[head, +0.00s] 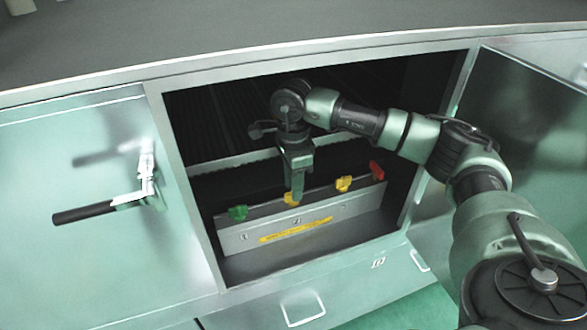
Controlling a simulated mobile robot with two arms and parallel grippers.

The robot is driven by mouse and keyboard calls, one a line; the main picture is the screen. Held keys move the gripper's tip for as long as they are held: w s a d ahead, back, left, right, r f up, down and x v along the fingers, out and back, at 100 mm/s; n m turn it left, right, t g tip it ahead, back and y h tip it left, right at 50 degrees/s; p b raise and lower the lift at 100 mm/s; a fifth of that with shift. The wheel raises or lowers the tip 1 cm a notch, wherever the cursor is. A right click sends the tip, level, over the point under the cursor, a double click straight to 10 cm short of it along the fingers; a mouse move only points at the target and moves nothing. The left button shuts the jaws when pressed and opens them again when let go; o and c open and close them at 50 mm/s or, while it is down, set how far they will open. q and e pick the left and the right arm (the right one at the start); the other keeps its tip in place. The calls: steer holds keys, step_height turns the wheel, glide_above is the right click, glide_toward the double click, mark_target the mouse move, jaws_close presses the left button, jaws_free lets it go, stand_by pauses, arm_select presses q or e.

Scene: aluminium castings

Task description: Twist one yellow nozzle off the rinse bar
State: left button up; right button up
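The rinse bar (355,207) is a grey metal rail inside the open cabinet, with a yellow label strip on its front. A yellow nozzle (290,199) sits on its top edge left of the middle, and a second yellow nozzle (344,184) sits further right. My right gripper (297,197) points down at the left yellow nozzle and partly covers it. One finger shows in front; I cannot tell whether the fingers are closed on the nozzle. My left gripper is not in view.
A green nozzle (238,213) is at the bar's left end and a red one (377,171) at its right end. The cabinet frame surrounds the opening. A door with a black-gripped handle (95,211) is on the left; an open door (530,110) is on the right.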

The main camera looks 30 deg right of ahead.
steer(key=shift+f, duration=0.4)
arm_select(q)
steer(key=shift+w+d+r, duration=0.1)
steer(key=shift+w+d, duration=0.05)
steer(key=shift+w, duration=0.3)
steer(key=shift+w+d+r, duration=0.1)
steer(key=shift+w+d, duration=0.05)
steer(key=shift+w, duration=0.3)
arm_select(e)
steer(key=shift+f, duration=0.2)
jaws_close()
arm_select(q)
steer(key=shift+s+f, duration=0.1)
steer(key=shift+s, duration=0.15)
arm_select(e)
steer(key=shift+f+n+b, duration=0.1)
steer(key=shift+n+b, duration=0.3)
steer(key=shift+n, duration=0.4)
steer(key=n+b, duration=0.1)
steer(key=n, duration=0.2)
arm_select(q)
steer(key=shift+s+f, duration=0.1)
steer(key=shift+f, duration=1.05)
arm_select(e)
steer(key=shift+n, duration=1)
arm_select(q)
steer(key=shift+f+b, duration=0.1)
steer(key=shift+b, duration=0.25)
